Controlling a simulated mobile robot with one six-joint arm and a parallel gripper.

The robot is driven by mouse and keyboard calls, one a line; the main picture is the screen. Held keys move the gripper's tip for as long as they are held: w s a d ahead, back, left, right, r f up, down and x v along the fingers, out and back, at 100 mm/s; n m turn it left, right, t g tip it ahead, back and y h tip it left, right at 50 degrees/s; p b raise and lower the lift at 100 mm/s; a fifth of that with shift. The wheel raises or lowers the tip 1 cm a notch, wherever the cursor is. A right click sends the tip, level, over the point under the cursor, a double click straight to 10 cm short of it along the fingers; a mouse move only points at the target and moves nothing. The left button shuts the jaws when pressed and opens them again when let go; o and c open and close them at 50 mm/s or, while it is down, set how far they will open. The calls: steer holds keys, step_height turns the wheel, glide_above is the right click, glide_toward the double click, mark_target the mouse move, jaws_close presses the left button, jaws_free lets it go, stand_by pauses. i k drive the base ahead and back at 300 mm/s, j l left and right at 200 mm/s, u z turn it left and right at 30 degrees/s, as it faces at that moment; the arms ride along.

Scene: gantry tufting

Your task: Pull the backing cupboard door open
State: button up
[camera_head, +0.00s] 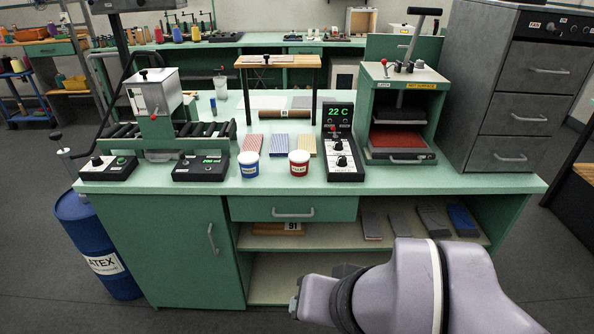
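The cupboard door (165,255) is a flat green panel at the lower left of the green workbench. I take it to be the backing cupboard door; I see no label on it. It looks shut. Its grey vertical bar handle (212,240) is near the door's right edge. My arm, in pale lilac-grey with a dark band, enters from the lower right and reaches left in front of the open shelves. It is to the right of the handle and apart from it. My gripper's fingers do not show.
A blue latex drum (95,238) stands on the floor just left of the door. A shut drawer (290,209) is right of the door's top. Open shelves (340,241) below hold dark blocks. The bench top carries machines, two tubs and a temperature controller (344,150).

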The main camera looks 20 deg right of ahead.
mark_target(177, 250)
steer(key=i+j+u, duration=0.1)
steer(key=i, duration=0.4)
steer(key=i+j, duration=0.1)
steer(key=i, duration=0.45)
steer(key=u, duration=0.05)
